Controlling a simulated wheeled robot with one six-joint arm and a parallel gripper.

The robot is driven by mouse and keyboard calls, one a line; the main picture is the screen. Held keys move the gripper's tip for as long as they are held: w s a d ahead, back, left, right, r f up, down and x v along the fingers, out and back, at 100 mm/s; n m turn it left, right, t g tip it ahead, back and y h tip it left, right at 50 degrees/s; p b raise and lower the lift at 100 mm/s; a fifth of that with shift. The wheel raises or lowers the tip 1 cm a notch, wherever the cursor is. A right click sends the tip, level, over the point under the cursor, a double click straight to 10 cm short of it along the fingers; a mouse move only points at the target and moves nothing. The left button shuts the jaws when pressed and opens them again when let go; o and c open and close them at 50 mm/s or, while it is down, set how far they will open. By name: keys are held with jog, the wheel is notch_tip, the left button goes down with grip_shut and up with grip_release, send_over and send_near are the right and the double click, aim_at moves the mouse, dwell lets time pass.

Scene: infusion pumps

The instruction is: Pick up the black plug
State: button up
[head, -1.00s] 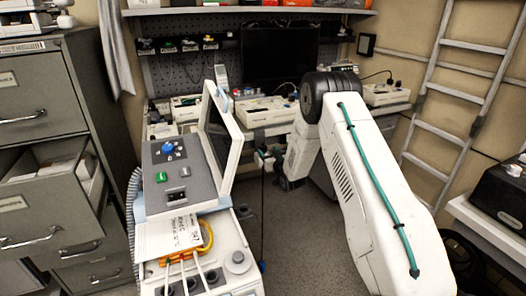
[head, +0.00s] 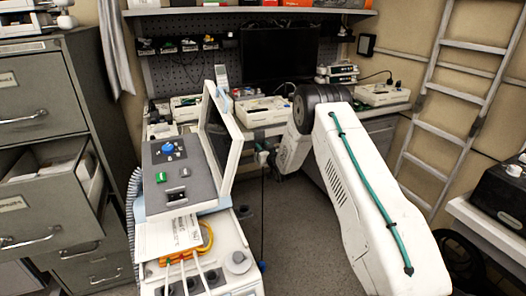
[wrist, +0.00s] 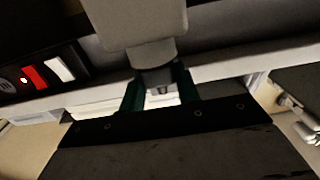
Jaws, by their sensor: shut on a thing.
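In the wrist view my gripper (wrist: 157,97) has its two dark green fingers closed on the dark neck of a blocky plug (wrist: 145,35). I take it for the black plug, though its body looks grey in this light. The plug's block sticks out beyond the fingertips, toward the top of the picture. In the head view my gripper (head: 264,158) is small, just right of the tilted screen, and the plug cannot be told apart there. A thin dark line like a cord (head: 263,215) hangs below the gripper to a small blue end.
A pump console (head: 177,180) with a tilted screen (head: 221,140) stands left of my gripper. A workbench (head: 255,129) with several devices and a dark monitor (head: 279,55) is behind. Filing cabinets (head: 45,110) stand left, a ladder (head: 447,120) right. Bare floor (head: 305,235) lies between.

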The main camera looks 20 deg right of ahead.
jog(key=shift+r, duration=0.45)
notch_tip(320, 180, up, 3)
jog(key=shift+s, duration=0.15)
jog(key=s+a+r, duration=0.1)
jog(key=s+a, duration=0.1)
jog(key=s, duration=1.3)
jog(key=shift+s+a+r, duration=0.15)
jog(key=shift+r, duration=1.15)
jog(key=shift+s+a+r, duration=0.1)
jog(key=shift+r, duration=1.15)
